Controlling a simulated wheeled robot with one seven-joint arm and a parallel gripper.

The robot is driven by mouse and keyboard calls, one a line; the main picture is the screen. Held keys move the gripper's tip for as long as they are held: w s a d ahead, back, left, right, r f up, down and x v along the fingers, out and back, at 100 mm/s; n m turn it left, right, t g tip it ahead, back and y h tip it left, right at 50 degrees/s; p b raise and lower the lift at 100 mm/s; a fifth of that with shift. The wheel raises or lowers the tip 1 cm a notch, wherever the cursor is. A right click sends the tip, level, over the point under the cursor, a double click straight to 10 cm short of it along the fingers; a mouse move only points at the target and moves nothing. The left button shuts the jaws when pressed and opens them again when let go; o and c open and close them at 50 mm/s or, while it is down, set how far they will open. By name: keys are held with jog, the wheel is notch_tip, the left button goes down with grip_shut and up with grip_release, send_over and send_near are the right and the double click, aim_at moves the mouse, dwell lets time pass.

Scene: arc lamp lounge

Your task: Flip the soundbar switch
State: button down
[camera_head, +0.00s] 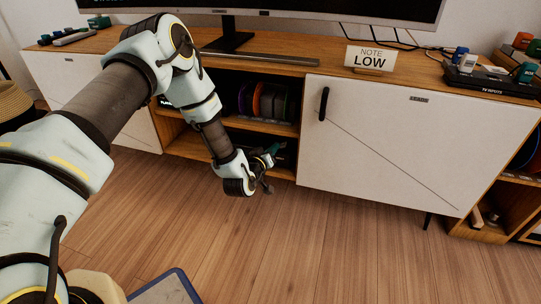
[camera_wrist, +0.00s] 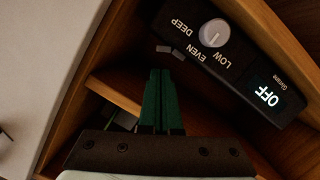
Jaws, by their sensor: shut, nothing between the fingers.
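A black device with a round grey knob (camera_wrist: 213,32) and the labels DEEP, EVEN and LOW shows in the wrist view inside the cabinet's open compartment. Its small display (camera_wrist: 267,96) reads OFF. Two small dark tabs (camera_wrist: 171,50) lie at its edge near DEEP; I cannot tell whether they are a switch. My gripper (camera_wrist: 161,73) has green fingers, shut and empty, pointing towards the tabs with the knob to the right. In the head view my gripper (camera_head: 273,150) is low in front of the open compartment. The device is not clearly visible there.
A slim dark bar (camera_head: 262,58) lies below the television (camera_head: 300,8). A white door (camera_head: 400,135) with a black handle closes the right side. The floor (camera_head: 300,240) in front is clear.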

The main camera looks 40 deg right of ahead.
aim_at(281, 151)
jog(key=shift+b+x, duration=0.7)
jog(key=shift+x, duration=1.85)
jog(key=shift+s, duration=0.1)
jog(key=shift+s+d+f+m, duration=0.1)
jog(key=shift+s+f+m, duration=0.05)
jog(key=shift+f+m, duration=0.15)
jog(key=shift+f, duration=0.1)
jog(key=shift+s+p, duration=0.1)
jog(key=shift+p, duration=0.2)
